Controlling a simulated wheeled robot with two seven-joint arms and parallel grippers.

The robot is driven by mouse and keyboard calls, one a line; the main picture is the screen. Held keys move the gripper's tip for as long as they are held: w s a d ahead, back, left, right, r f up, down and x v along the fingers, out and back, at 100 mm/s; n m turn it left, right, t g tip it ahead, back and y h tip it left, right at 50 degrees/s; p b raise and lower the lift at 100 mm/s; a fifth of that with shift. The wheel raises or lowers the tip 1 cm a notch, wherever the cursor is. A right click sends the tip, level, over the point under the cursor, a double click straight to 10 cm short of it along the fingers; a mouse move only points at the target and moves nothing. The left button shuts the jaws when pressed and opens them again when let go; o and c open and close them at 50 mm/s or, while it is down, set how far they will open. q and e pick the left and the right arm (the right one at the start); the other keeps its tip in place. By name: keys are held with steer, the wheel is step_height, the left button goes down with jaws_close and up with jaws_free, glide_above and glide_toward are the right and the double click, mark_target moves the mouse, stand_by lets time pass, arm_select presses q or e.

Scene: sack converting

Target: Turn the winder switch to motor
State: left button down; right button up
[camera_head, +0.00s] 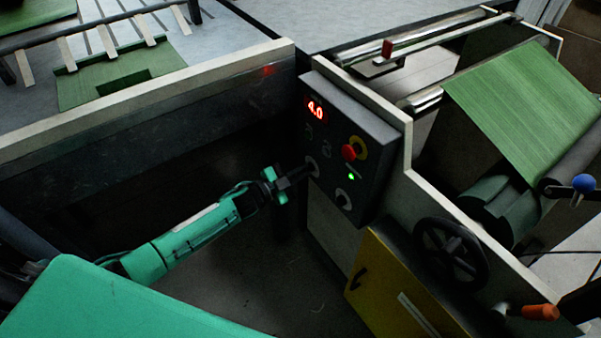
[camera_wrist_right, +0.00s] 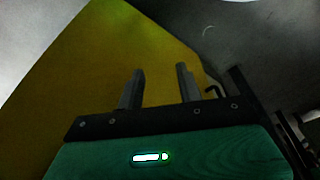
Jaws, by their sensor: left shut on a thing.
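The dark control panel (camera_head: 329,132) stands in the middle of the head view, with a red display reading 4.0. It has a red emergency button (camera_head: 348,152) on a yellow ring and a lit green lamp. My left gripper (camera_head: 305,171) is at the panel's lower left, shut on a switch knob (camera_head: 313,166) that its fingers mostly cover. A second round switch (camera_head: 344,199) sits lower right of it, free. The labels are too small to read, so I cannot tell the switch's position. My right gripper (camera_wrist_right: 160,88) is open and empty in the right wrist view.
A yellow cabinet door (camera_head: 396,290) stands below the panel, also behind my right fingers in the wrist view (camera_wrist_right: 70,85). A black handwheel (camera_head: 450,253), an orange handle (camera_head: 540,312) and a green roll (camera_head: 530,105) are at right. A low wall (camera_head: 150,105) runs left.

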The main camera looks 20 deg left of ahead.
arm_select(q)
steer(key=shift+f+m, duration=0.1)
steer(key=shift+m, duration=0.4)
arm_select(e)
steer(key=shift+s+r, duration=0.1)
steer(key=shift+r, duration=0.05)
steer(key=shift+s+r, duration=0.1)
arm_select(q)
steer(key=c, duration=1.5)
jaws_free()
arm_select(e)
steer(key=shift+w, duration=0.3)
arm_select(q)
steer(key=shift+s, duration=0.15)
